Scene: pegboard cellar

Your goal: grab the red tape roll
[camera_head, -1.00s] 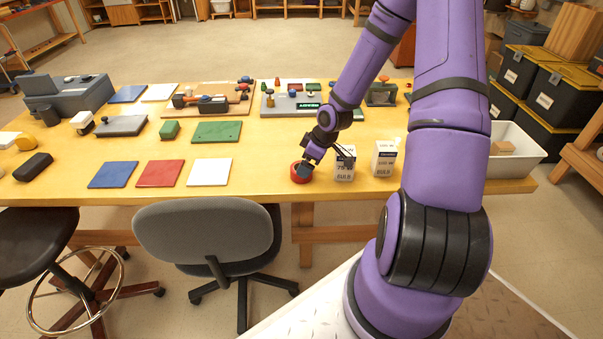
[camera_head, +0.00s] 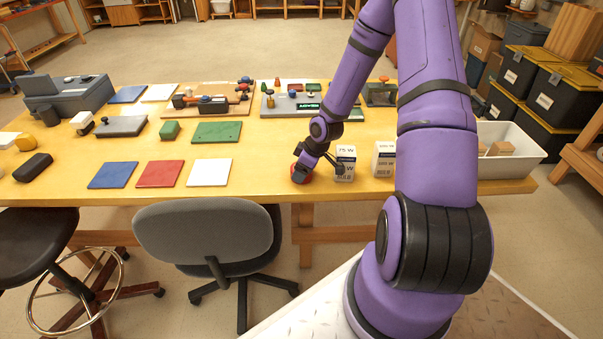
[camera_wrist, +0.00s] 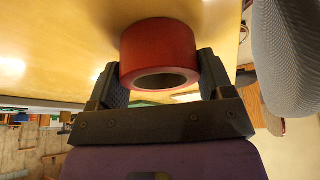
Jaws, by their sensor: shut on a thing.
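The red tape roll (camera_wrist: 160,45) sits between the two fingers of my gripper (camera_wrist: 158,78) in the wrist view, with one dark finger against each side. Its round opening faces the wrist camera. In the head view only a small part of the red tape roll (camera_head: 296,178) shows, near the front edge of the table. My gripper (camera_head: 302,174) is low over it and hides most of it. I cannot tell whether the roll still touches the table.
White bulb boxes stand just right of the gripper: one close by (camera_head: 345,165) and another (camera_head: 383,158) beside my arm. A white bin (camera_head: 520,170) is at the table's right end. A white square (camera_head: 210,172) lies to the left. A grey chair (camera_head: 205,235) stands in front.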

